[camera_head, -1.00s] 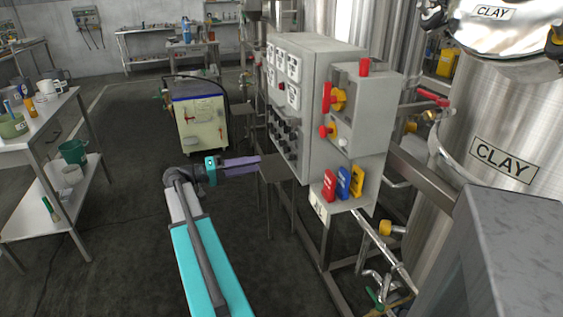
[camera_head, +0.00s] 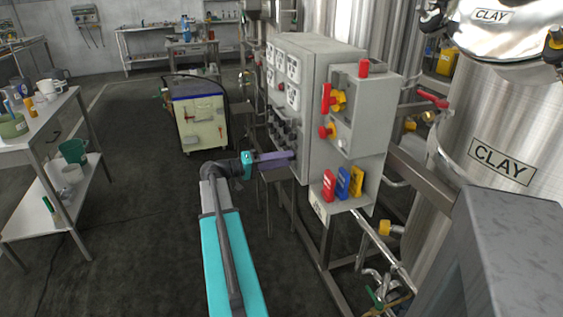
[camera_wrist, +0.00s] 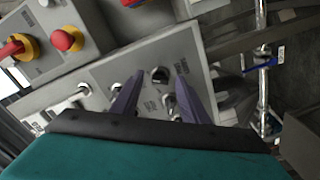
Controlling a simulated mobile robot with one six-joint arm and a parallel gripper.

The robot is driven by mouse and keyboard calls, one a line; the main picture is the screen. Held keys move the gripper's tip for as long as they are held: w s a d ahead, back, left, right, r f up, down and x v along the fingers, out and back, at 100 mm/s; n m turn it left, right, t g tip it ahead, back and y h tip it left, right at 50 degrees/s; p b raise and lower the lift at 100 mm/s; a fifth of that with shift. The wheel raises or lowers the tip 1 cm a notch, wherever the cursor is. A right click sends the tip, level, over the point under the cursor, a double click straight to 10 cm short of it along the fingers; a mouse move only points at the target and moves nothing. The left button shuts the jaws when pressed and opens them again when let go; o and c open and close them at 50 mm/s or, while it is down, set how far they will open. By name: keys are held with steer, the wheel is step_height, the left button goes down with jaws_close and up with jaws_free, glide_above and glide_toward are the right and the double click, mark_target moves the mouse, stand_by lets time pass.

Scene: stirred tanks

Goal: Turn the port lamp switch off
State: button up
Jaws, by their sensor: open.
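The control panel (camera_head: 283,110) is the grey cabinet face with rows of black rotary switches (camera_head: 284,132) below white gauges. My gripper (camera_head: 294,157) has purple fingers and is close to the lower part of this face. Other switches show beside and partly behind the fingers. The labels are too small to read, so I cannot tell which switch is the port lamp switch or its position.
A side box on the cabinet carries red and yellow handles (camera_head: 338,101) and red, blue and yellow lockout tags (camera_head: 343,184). Steel tanks (camera_head: 495,140) and pipework stand at right. A wheeled cream unit (camera_head: 201,122) stands behind my gripper. The floor at left is open up to a bench (camera_head: 45,135).

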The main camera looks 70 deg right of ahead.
jaws_close()
steer(key=shift+a+f, duration=0.1)
steer(key=shift+a, duration=0.35)
steer(key=shift+d+r+n+p, duration=0.1)
steer(key=shift+d+n+p, duration=0.1)
steer(key=shift+n+p, duration=1.55)
steer(key=shift+d+r+n+p, duration=0.15)
steer(key=shift+n+p, duration=0.95)
steer(key=shift+n, duration=1.2)
steer(key=shift+d+r+n+p, duration=0.1)
steer(key=shift+d+n+p, duration=0.15)
steer(key=shift+n+p, duration=1.5)
steer(key=shift+f+n+b, duration=0.1)
steer(key=shift+n+b, duration=0.2)
